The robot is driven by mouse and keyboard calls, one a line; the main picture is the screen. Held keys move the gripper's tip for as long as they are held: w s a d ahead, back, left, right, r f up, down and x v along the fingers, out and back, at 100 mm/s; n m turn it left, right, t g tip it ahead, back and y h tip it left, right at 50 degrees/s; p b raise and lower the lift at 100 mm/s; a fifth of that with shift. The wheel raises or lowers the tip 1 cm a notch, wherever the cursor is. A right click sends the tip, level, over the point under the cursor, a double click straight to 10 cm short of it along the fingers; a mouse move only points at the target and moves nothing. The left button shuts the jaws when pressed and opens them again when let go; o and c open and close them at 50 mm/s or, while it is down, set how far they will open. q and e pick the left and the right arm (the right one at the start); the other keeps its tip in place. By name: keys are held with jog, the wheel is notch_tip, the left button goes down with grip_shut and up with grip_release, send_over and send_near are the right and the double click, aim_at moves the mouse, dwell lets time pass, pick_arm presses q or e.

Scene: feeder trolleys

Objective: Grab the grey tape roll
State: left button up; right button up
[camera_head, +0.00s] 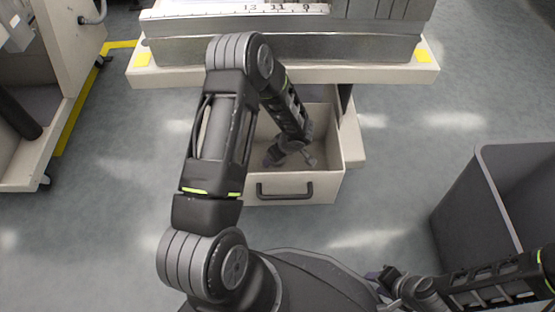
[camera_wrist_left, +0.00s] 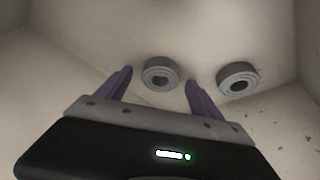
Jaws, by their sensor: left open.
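Two grey tape rolls lie in the cream drawer (camera_head: 294,190) in the left wrist view. One roll (camera_wrist_left: 160,73) shows between the tips of my left gripper's fingers; the other roll (camera_wrist_left: 238,78) lies to the right, outside the right finger. My left gripper (camera_wrist_left: 159,77) is open, with purple fingers and nothing held. I cannot tell whether it touches the nearer roll. In the head view my left gripper (camera_head: 291,153) reaches down into the drawer, and I cannot make out the rolls there. My right gripper (camera_head: 383,279) is low at the bottom, partly hidden, its opening unclear.
The drawer is pulled out under a pale trolley shelf (camera_head: 284,74), with a dark handle (camera_head: 285,191) on its front. A grey bin (camera_head: 470,205) stands at the right. Another trolley (camera_head: 60,100) stands at the left. Grey floor is clear on both sides of the drawer.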

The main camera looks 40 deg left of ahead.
dwell(0.5)
pick_arm(q)
jog(key=c, duration=1.4)
jog(key=shift+r, duration=0.15)
jog(key=shift+c, duration=0.2)
jog(key=shift+r+p, duration=0.4)
jog(key=shift+r, duration=0.25)
jog(key=d, duration=0.2)
jog(key=s+d, duration=0.1)
jog(key=d, duration=0.1)
jog(key=shift+s+f, duration=0.1)
notch_tip(320, 180, up, 14)
jog(key=p, duration=0.4)
jog(key=shift+a+f, duration=0.1)
jog(key=shift+f, duration=0.05)
